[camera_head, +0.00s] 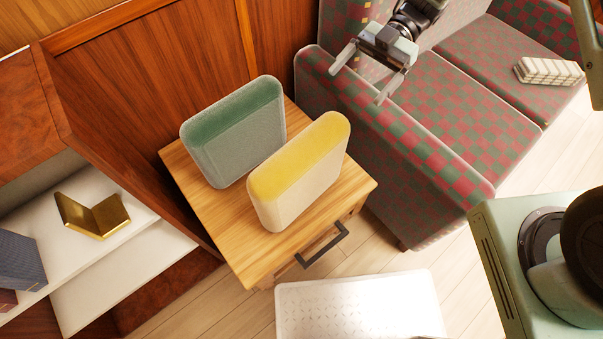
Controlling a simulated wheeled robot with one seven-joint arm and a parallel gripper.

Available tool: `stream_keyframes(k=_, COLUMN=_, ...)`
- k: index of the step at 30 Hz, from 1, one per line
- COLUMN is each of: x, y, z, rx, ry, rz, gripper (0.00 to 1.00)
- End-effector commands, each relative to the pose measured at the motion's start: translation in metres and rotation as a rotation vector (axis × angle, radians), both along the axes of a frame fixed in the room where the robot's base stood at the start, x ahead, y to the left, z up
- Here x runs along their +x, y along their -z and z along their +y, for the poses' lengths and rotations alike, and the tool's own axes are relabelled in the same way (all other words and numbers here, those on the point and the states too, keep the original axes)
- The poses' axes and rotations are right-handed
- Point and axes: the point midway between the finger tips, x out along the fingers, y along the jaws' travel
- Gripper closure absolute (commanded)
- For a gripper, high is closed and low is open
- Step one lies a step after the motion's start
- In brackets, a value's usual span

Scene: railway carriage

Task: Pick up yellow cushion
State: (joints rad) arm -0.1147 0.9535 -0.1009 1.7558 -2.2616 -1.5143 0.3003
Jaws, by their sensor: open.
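The yellow cushion (298,172) has a yellow top edge and cream sides. It stands upright on a small wooden cabinet (205,228), near the cabinet's right side.
A checked red and green sofa (463,105) stands right of the cabinet, with a striped folded item (548,71) on its seat. A white perforated mat (360,305) lies in front. A gold open object (92,215) sits on the white shelf at left. Wooden panelling (160,90) stands behind.

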Motion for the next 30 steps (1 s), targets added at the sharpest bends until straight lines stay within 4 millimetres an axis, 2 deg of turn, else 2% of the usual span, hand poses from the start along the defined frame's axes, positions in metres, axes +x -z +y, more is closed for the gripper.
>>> stream_keyframes(k=12, x=-0.051, y=0.032, z=0.061, rx=0.000, ry=0.000, rz=0.000, gripper=0.06)
stream_keyframes(k=22, x=-0.068, y=0.042, z=0.081, rx=0.001, ry=0.002, rz=-0.002, gripper=0.06)
stream_keyframes(k=30, x=-0.093, y=0.054, z=0.106, rx=0.001, ry=0.001, rz=-0.001, gripper=0.06)
